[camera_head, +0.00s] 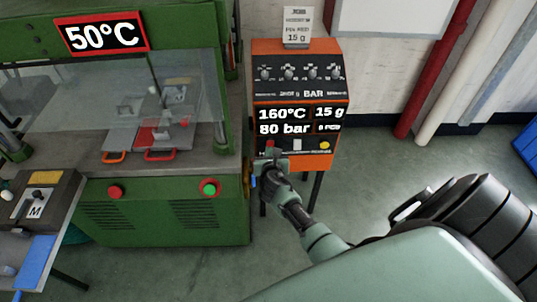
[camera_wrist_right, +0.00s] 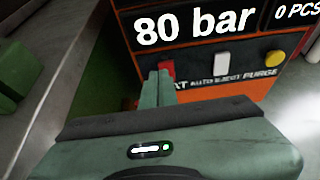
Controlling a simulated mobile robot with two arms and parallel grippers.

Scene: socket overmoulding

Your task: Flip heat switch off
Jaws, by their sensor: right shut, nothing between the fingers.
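The heat switch (camera_wrist_right: 167,68) is a small red switch at the left of the orange control box's lower row. Its label is partly hidden by my gripper, leaving "AT" readable. In the head view the red switch (camera_head: 270,144) shows just above my fingertips. My right gripper (camera_head: 267,160) is shut and empty, in front of the box's lower left. In the wrist view its fingers (camera_wrist_right: 157,86) point up at the switch and cover its lower left part. I cannot tell if they touch it. My left gripper is not in view.
The control box (camera_head: 300,98) reads 160°C, 80 bar and 15 g. A white auto eject switch (camera_wrist_right: 222,60) and a yellow purge button (camera_wrist_right: 275,58) sit right of the heat switch. The green press (camera_head: 150,225) stands close on the left. Open floor lies right.

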